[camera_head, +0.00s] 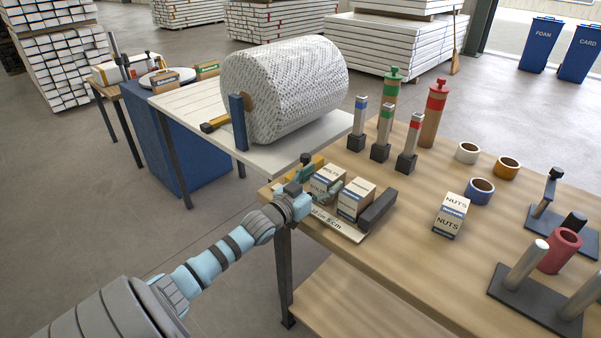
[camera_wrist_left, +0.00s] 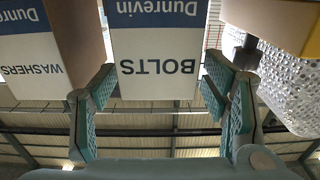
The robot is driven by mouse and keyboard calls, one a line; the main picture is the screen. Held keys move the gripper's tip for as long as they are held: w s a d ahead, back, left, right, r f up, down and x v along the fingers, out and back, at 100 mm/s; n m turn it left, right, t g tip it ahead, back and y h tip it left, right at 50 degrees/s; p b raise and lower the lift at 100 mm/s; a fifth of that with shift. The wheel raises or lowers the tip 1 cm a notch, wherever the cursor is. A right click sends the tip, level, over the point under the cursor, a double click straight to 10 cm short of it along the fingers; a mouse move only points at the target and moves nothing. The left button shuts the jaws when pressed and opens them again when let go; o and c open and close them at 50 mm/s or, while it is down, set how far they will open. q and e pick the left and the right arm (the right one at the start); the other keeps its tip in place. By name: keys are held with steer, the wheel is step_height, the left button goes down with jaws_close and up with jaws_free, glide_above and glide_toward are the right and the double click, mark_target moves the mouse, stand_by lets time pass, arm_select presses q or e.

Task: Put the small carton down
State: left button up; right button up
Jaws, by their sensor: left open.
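A small white-and-brown carton marked BOLTS (camera_head: 324,181) stands on the pale marked board (camera_head: 338,224) at the near left corner of the table. My left gripper (camera_head: 318,184) is at this carton, its teal fingers apart on either side of it. In the left wrist view the BOLTS carton (camera_wrist_left: 155,70) appears upside down between the open fingers (camera_wrist_left: 160,108); I cannot tell whether either finger touches it. A second carton (camera_head: 356,198), marked WASHERS in the left wrist view (camera_wrist_left: 55,50), stands right beside it. My right gripper is not in view.
A dark block (camera_head: 378,209) lies right of the cartons. A NUTS carton (camera_head: 450,216) stands apart on the table (camera_head: 410,262). A large bubble-wrap roll (camera_head: 285,85) is behind my left gripper.

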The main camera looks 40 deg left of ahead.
arm_select(q)
steer(key=s+p, duration=0.2)
steer(key=p, duration=0.1)
steer(key=s+r+p, duration=0.1)
steer(key=s+p, duration=0.2)
steer(key=p, duration=0.1)
steer(key=shift+d+r+p, duration=0.1)
steer(key=shift+d+p, duration=0.05)
steer(key=shift+p, duration=0.15)
steer(key=s+p, duration=0.2)
steer(key=s, duration=0.4)
steer(key=s+d+f+g+y, duration=0.1)
steer(key=s+f+g, duration=0.35)
steer(key=f, duration=0.75)
steer(key=s+f+g+y, duration=0.1)
steer(key=s+f+g, duration=0.2)
steer(key=s+f, duration=0.55)
steer(key=s+d+f+g+h, duration=0.1)
steer(key=s+d+f+g, duration=0.3)
steer(key=s+d+f, duration=0.3)
steer(key=s+d+f+g, duration=0.5)
steer(key=s+d+f, duration=0.2)
steer(key=s+f, duration=0.6)
steer(key=s, duration=0.5)
steer(key=shift+s+m+h, duration=0.15)
steer(key=shift+m+h, duration=0.25)
